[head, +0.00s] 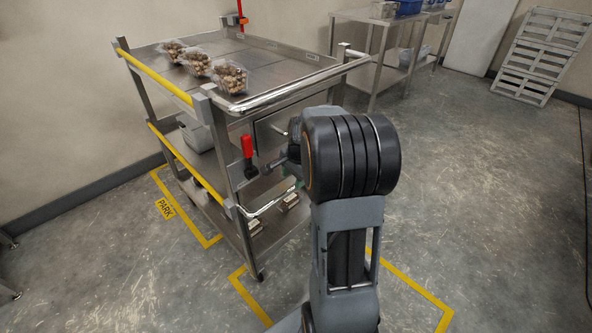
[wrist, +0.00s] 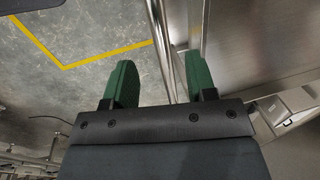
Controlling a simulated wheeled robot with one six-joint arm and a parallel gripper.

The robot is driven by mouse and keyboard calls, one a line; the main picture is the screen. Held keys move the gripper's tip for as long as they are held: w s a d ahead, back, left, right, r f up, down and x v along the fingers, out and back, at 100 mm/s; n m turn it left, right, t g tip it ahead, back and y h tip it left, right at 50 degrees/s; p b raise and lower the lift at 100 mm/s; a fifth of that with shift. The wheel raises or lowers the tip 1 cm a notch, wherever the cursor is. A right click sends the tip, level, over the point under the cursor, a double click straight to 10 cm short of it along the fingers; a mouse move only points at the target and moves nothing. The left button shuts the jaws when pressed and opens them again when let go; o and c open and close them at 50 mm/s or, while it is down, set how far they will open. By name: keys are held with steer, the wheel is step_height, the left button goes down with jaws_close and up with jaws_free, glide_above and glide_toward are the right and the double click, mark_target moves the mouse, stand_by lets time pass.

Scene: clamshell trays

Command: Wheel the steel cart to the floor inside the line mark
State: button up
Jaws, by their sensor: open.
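The steel cart (head: 285,57) has yellow side bars and chrome end handles, and stands at left centre in the head view. Yellow line marks lie on the floor: one with a PARK label (head: 165,208) along the cart's left, another (head: 250,298) around the near end. A near wheel is close to the second mark's corner. Much of that floor is hidden by the cart and my arm. My gripper (wrist: 160,82) is open, its green fingers either side of a chrome bar (wrist: 163,45) by the cart's steel side. Contact cannot be told. In the head view the arm mostly hides it.
Three clear clamshell trays (head: 197,63) of brown items sit on the cart top. A grey bin (head: 197,135) and small boxes (head: 289,201) are on lower levels. A steel table (head: 355,50) and a white pallet (head: 540,55) stand behind. The right floor is clear.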

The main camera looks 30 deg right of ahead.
mark_target(291, 188)
steer(key=f+b, duration=0.1)
steer(key=f, duration=0.2)
steer(key=w+f+b, duration=0.1)
steer(key=f, duration=0.3)
steer(key=shift+w+a+f, duration=0.15)
steer(key=shift+w+f, duration=0.05)
jaws_close()
stand_by(0.4)
stand_by(1.0)
